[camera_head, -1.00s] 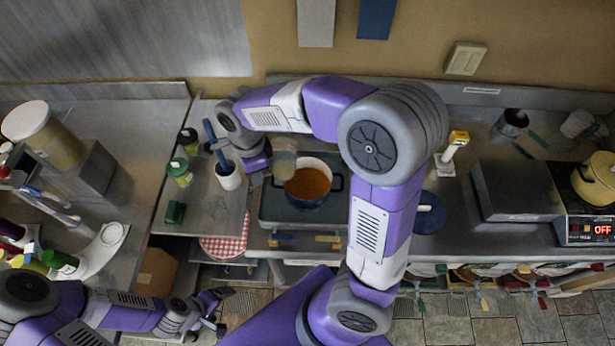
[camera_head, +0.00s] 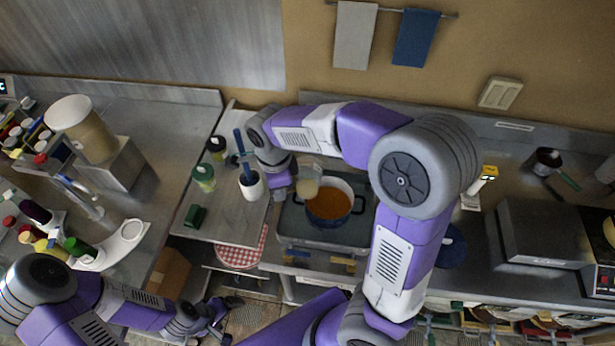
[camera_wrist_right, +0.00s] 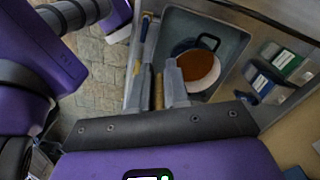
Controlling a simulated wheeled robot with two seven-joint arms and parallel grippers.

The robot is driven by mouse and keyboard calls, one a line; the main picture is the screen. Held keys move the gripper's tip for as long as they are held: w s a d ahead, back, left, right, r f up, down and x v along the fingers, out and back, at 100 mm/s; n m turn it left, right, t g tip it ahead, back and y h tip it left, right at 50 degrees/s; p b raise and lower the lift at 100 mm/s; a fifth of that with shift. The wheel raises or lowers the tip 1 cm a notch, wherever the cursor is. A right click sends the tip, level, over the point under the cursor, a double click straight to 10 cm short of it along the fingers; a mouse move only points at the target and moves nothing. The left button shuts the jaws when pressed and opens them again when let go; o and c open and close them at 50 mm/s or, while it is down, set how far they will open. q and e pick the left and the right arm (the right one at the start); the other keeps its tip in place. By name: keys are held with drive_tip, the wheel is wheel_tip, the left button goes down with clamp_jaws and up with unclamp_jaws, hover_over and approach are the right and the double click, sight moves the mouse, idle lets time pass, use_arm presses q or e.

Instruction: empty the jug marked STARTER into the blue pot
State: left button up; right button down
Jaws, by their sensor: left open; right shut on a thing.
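The blue pot (camera_head: 319,220) stands upright on the dark tray-like unit and holds orange liquid; its white inner wall and dark handles show. It also shows in the right wrist view (camera_wrist_right: 205,42). My right gripper (camera_head: 288,184) is shut on a small cream jug (camera_head: 308,186) at the pot's upper-left rim. The jug looks tilted and overlaps the rim; I cannot read its marking or see a stream. In the wrist view my right fingers (camera_wrist_right: 160,88) are close together beside the pot. My left gripper (camera_head: 222,312) is open and empty, low over the floor, away from the pot.
A white cup with blue-handled tools (camera_head: 250,186), green-lidded jars (camera_head: 204,178) and a green block (camera_head: 195,215) stand left of the pot. A large tan container (camera_head: 85,130) stands further left. My right arm crosses over the counter right of the pot.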

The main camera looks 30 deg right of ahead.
drive_tip(key=shift+r, duration=2.55)
